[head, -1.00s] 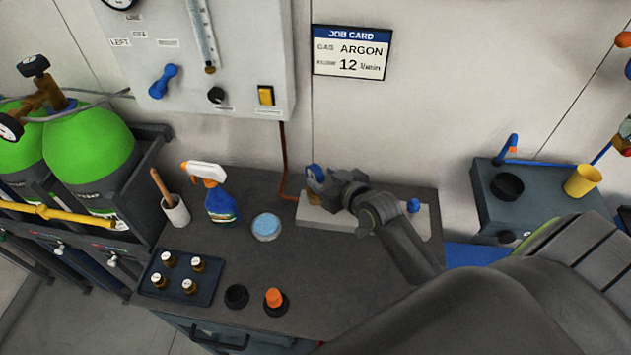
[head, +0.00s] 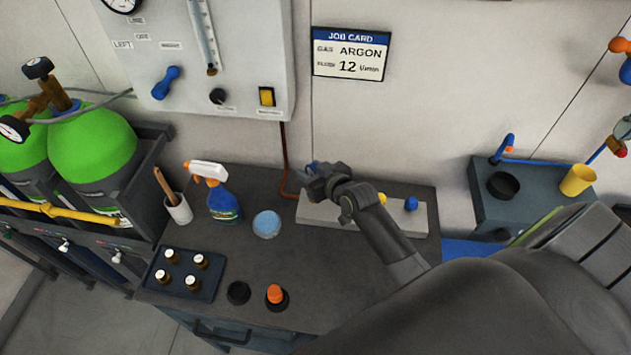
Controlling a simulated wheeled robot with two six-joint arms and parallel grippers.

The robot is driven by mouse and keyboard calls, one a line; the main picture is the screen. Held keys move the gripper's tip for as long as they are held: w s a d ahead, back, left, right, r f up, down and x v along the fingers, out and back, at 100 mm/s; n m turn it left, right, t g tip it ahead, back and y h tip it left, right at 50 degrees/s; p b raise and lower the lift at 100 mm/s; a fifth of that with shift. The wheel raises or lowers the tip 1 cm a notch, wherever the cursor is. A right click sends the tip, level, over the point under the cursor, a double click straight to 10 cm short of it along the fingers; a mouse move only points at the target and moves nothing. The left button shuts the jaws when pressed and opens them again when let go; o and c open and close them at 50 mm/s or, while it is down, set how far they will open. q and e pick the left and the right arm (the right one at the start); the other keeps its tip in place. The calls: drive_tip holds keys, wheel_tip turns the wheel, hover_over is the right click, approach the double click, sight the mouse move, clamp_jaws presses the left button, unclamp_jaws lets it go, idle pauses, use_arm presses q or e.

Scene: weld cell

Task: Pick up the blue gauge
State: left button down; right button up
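The blue gauge (head: 312,167) is at the left end of a pale block (head: 345,215) on the dark bench, against the wall. Only a bit of its blue rim shows; my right gripper covers the rest. My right gripper (head: 317,182) is at the gauge, its arm reaching in from the lower right. The fingers are too small and hidden to tell whether they are open or shut on the gauge. My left gripper is not in view.
A blue knob-like piece (head: 411,203) and a yellow piece (head: 382,198) stand on the block's right part. A spray bottle (head: 220,195), a round blue-topped tin (head: 267,224) and a bottle tray (head: 183,272) are left on the bench. The bench front is partly clear.

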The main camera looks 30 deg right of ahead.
clamp_jaws()
